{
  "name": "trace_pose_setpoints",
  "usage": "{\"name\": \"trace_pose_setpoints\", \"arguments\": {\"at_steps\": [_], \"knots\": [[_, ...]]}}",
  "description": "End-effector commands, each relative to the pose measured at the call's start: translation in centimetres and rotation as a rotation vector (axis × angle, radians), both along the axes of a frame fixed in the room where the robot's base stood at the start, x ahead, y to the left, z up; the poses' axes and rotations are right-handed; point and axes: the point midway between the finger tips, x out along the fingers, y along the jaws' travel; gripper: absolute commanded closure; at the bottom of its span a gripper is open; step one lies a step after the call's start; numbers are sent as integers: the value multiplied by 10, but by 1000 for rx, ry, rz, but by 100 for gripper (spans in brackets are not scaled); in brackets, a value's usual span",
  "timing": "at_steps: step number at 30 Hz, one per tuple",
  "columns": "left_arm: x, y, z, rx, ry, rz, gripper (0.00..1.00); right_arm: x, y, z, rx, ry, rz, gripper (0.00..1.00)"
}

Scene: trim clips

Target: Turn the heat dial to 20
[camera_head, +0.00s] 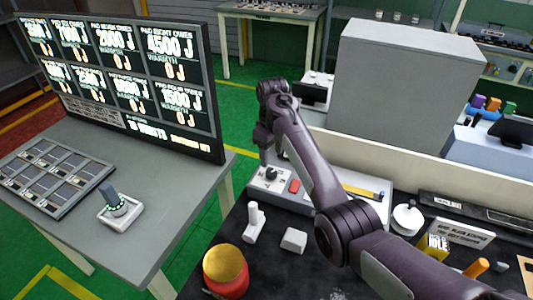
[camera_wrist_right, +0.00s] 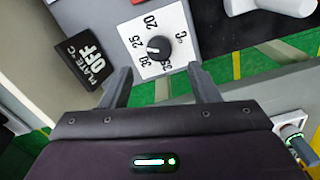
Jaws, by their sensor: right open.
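In the head view the dial (camera_head: 271,174) sits at the left end of a grey device. My right gripper (camera_head: 265,155) is directly over it, pointing down. In the right wrist view its open fingers (camera_wrist_right: 158,68) stand on either side below the knob, apart from it. My left gripper is not in view.
A red button (camera_head: 294,186) is beside the dial. A white fitting (camera_head: 253,225), a white block (camera_head: 293,240) and a red jar with a yellow lid (camera_head: 226,272) stand on the black bench in front. A large screen (camera_head: 120,80) stands on the grey table at left.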

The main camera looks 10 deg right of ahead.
Motion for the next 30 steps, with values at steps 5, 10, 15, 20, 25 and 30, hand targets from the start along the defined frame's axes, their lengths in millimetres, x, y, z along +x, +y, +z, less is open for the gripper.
{"name": "trace_pose_setpoints", "arguments": {"at_steps": [5, 10, 15, 20, 25, 30], "knots": [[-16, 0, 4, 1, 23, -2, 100, -1, 0, -11, 0, 4, 0, 45], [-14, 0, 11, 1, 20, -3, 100, -1, 0, -39, 0, 6, 0, 45], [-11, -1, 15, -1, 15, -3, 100, -1, 0, -63, 0, 3, 0, 45], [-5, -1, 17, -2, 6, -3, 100, -1, 0, -76, 0, 1, 0, 45], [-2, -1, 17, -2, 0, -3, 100, 0, 0, -78, 1, -1, 1, 45], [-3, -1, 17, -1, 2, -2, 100, 0, 0, -78, 1, -1, 1, 53]]}}
